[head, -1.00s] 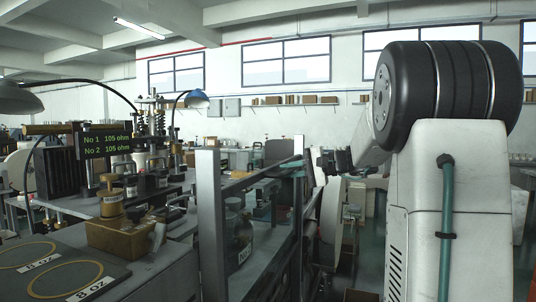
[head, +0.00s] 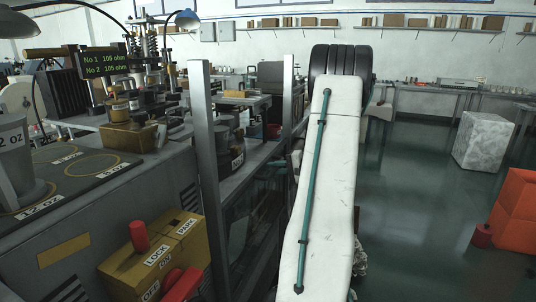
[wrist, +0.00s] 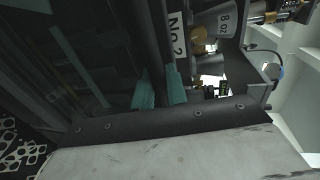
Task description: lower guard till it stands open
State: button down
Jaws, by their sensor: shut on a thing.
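The guard (head: 262,215) is a dark see-through panel between two grey posts (head: 205,140) at the machine's front. In the head view it sits low, below the machine's deck edge, and the space between the posts above it is open. My gripper (wrist: 160,88) shows in the wrist view as two teal fingers, shut on a dark bar (wrist: 157,35) along the guard's edge. The see-through panel (wrist: 70,65) fills the left of that view.
Behind the posts are pots, one labelled No 2 (wrist: 177,35). At the left stand a control box (head: 155,255) with a red lever and a plate (head: 70,175) with rings. Floor at right is open, with a white block (head: 482,140) and an orange box (head: 515,210).

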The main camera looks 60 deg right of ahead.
jog(key=shift+f, duration=0.8)
jog(key=c, duration=1.5)
grip_release()
jog(key=shift+d, duration=0.1)
jog(key=v, duration=0.8)
